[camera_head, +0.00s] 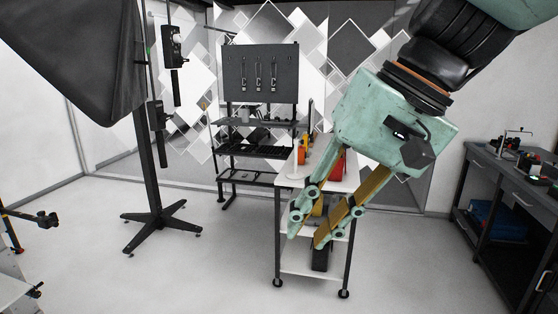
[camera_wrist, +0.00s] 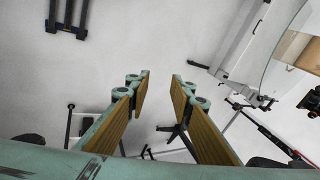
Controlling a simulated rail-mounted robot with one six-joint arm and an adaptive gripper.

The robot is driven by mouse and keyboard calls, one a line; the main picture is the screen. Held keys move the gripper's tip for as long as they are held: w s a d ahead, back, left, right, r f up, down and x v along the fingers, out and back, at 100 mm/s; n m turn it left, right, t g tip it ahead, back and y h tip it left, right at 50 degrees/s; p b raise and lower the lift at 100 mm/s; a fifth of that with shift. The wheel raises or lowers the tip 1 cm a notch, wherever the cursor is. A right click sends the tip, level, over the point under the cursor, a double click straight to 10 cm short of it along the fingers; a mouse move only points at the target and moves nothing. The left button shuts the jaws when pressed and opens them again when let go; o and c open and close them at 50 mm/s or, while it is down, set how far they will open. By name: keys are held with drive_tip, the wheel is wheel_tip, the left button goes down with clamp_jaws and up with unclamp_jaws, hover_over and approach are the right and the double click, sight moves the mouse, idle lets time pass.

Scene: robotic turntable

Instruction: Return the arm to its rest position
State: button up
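My gripper (camera_head: 307,238) is pale green with tan finger pads and hangs at the right of the middle in the head view, fingers pointing down and left. In the wrist view the two fingers (camera_wrist: 161,80) stand apart with only the grey floor and distant stands between them. It is open and empty. In the head view it covers part of a white-topped cart (camera_head: 288,188), and I cannot tell how far it is from the cart.
A black softbox (camera_head: 75,60) on a stand (camera_head: 160,220) is at left. A dark shelf rack (camera_head: 260,122) stands at the back. A dark workbench (camera_head: 510,180) is at right. Orange and red items (camera_head: 302,154) sit on the cart. The floor (camera_head: 180,280) in front is clear.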

drive_tip(key=s+d+f+t+h, duration=0.1)
drive_tip(key=s+d+f+h, duration=0.1)
drive_tip(key=s+d, duration=0.5)
drive_tip(key=s+d+f+h, duration=0.3)
drive_tip(key=s+d+f, duration=0.1)
drive_tip(key=s+d, duration=0.4)
drive_tip(key=shift+s+d+t, duration=0.2)
drive_tip(key=shift+d+t, duration=0.2)
drive_tip(key=shift+d, duration=0.05)
idle(0.6)
